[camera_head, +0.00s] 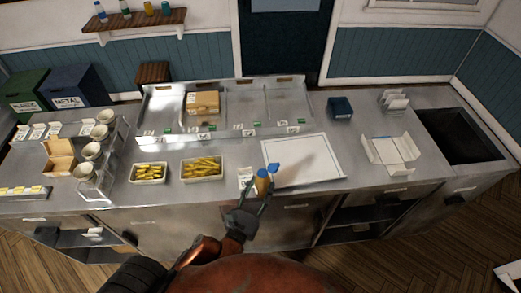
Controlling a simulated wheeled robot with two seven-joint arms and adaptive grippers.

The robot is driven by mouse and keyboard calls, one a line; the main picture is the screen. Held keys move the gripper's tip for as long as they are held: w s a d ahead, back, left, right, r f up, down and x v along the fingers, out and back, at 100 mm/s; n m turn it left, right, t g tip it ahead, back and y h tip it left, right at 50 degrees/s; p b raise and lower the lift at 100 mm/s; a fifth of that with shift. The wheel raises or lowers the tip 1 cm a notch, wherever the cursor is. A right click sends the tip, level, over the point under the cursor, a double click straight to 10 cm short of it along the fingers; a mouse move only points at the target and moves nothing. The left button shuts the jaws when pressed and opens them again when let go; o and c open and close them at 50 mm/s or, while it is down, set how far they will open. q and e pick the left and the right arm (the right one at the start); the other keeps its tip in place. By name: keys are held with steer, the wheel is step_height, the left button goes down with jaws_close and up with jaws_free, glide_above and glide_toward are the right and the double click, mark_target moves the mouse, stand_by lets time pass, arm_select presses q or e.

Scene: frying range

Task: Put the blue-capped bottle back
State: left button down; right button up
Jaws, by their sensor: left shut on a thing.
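The blue-capped bottle (262,184) has an orange-yellow body, with blue showing at its top. It is at the front edge of the steel counter, beside the lower left corner of a white board. My left gripper (257,197) is shut on it, reaching up from the bottom of the picture. Part of the bottle's lower body is hidden by the fingers. I cannot tell whether the bottle touches the counter. My right gripper is not in view.
The white board (303,176) lies right of the bottle, and a small white card stand (245,174) is left. Two trays of fries (201,179) stand further left. A wall shelf (137,25) at the upper left carries several bottles. A dark blue container (340,108) stands behind.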

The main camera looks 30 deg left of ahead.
arm_select(q)
steer(key=w+a+r+n+g+y+b, duration=0.3)
steer(key=w+r+n+y, duration=0.4)
steer(key=w+r, duration=0.45)
steer(key=shift+m+y, duration=0.6)
steer(key=shift+m, duration=0.1)
steer(key=w+a+f, duration=0.1)
steer(key=a+f, duration=0.3)
steer(key=w+a+f+b, duration=0.1)
steer(key=w+a+f, duration=0.1)
steer(key=a+f, duration=0.2)
steer(key=w+a+f, duration=0.2)
steer(key=a+f, duration=0.2)
steer(key=f, duration=0.1)
steer(key=shift+a+f+b, duration=0.3)
steer(key=shift+a, duration=0.05)
steer(key=shift+f, duration=0.1)
steer(key=c, duration=1.2)
jaws_free()
